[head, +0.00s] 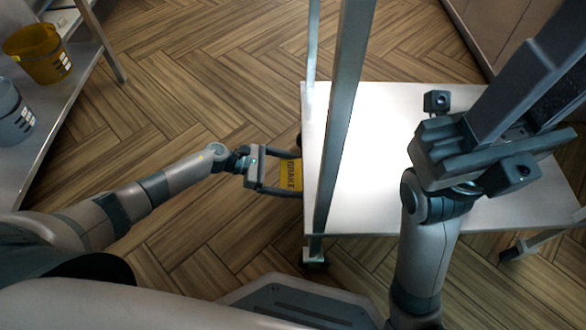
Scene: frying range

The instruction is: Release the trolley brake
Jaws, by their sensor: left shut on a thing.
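The trolley shows a white deck (385,190) with grey metal posts (345,110) rising at its left side. A yellow brake tab (290,175) with dark lettering sticks out at the deck's left edge. My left gripper (284,175) reaches it from the left, with one finger on its far side and one on its near side, and is shut on it. My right gripper (540,75) is raised close to the camera over the right part of the deck. Its fingertips run toward the picture's edge, so I cannot tell its opening.
A shelf (75,80) at the left holds a yellow bucket (38,55) and a grey bucket (12,115). Trolley casters (315,254) stand on the wood-pattern floor. A pale cabinet (500,30) stands at the top right. The floor between shelf and trolley is clear.

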